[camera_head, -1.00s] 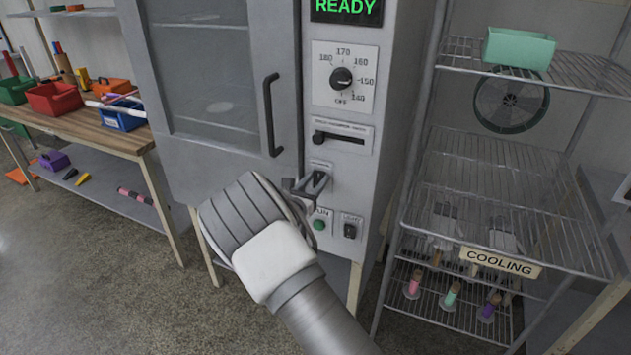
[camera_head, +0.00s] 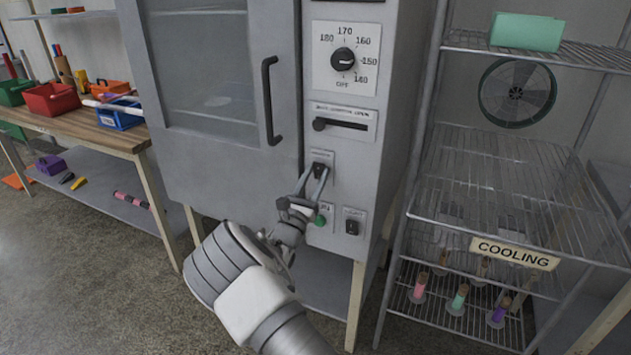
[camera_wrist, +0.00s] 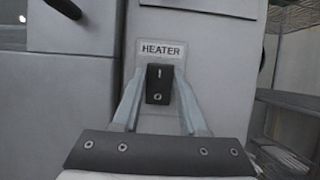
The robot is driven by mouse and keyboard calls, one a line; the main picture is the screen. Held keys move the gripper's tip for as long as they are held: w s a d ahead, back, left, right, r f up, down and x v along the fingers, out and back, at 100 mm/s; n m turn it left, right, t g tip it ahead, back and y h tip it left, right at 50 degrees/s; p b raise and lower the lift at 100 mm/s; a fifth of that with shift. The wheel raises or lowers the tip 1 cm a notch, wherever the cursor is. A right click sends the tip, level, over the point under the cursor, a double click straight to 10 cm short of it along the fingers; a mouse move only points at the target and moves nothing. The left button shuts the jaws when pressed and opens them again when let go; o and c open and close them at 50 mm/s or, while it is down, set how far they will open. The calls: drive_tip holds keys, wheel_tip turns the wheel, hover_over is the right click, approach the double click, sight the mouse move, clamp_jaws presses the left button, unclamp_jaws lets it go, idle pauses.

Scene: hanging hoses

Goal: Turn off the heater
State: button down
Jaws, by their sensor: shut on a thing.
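The heater switch is a black rocker on a plate labelled HEATER. It shows in the wrist view (camera_wrist: 159,84), and in the head view (camera_head: 318,170) it sits on the grey oven's (camera_head: 340,200) front panel, below the slider. The rocker carries a line mark at its top and a circle at its bottom. My gripper (camera_head: 317,174) reaches up to the switch from below left. In the wrist view, its two fingers (camera_wrist: 159,88) stand one on each side of the black rocker, closed on it. I cannot tell which way the rocker is tilted.
Beside the switch are a green button (camera_head: 320,220) and a black light switch (camera_head: 352,226). Above are a dial (camera_head: 343,60) and a slider (camera_head: 340,124). The oven door handle (camera_head: 269,100) is left. A wire cooling rack (camera_head: 500,190) stands right, a wooden bench (camera_head: 90,135) left.

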drive_tip(key=shift+c, duration=2.2)
unclamp_jaws()
drive_tip(key=p+v, duration=0.1)
drive_tip(key=v, duration=1.6)
drive_tip(key=shift+s+p, duration=0.25)
drive_tip(key=shift+p, duration=0.15)
